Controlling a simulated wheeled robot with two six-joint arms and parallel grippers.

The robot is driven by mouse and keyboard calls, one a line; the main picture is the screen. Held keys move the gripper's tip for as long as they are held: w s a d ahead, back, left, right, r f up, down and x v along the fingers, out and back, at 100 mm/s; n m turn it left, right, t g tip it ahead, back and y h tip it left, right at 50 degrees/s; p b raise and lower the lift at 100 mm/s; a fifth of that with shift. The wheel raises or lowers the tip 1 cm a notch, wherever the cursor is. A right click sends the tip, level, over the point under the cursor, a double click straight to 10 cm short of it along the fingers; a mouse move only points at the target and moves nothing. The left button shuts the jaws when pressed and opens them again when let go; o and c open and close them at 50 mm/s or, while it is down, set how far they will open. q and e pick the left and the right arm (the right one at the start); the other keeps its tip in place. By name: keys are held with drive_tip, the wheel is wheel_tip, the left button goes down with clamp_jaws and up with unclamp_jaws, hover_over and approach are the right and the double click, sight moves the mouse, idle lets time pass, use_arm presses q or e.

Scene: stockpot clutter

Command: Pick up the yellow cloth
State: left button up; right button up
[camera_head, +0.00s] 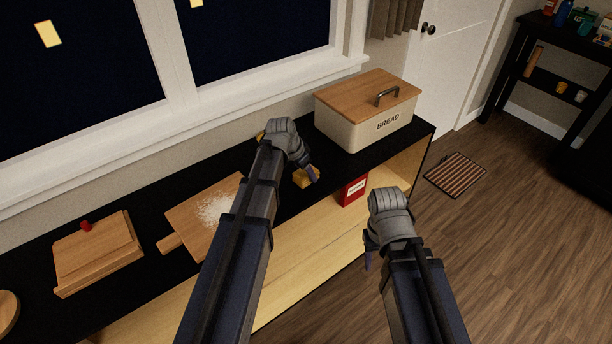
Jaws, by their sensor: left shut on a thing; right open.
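The yellow cloth (303,179) is a small folded patch at the front part of the black counter, left of the bread box. My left gripper (312,174) reaches over the counter and is shut on the cloth at its right side. My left wrist and arm hide part of the area around it. I cannot tell whether the cloth is clear of the counter. My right gripper (369,252) is open and empty in front of the counter, pointing down, mostly hidden behind its own wrist.
A cream bread box (366,126) with a wooden lid stands right of my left gripper. A red box (352,190) is below the counter's front edge. A floured cutting board (184,218) and a wooden box (97,256) lie left. A yellowish thing (261,136) shows behind my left wrist.

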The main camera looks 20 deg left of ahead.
use_arm(q)
drive_tip(key=shift+c, duration=0.5)
wheel_tip(320, 180, up, 10)
drive_tip(key=p, duration=1)
drive_tip(key=o, duration=0.8)
drive_tip(key=c, duration=0.6)
drive_tip(key=shift+a, duration=0.1)
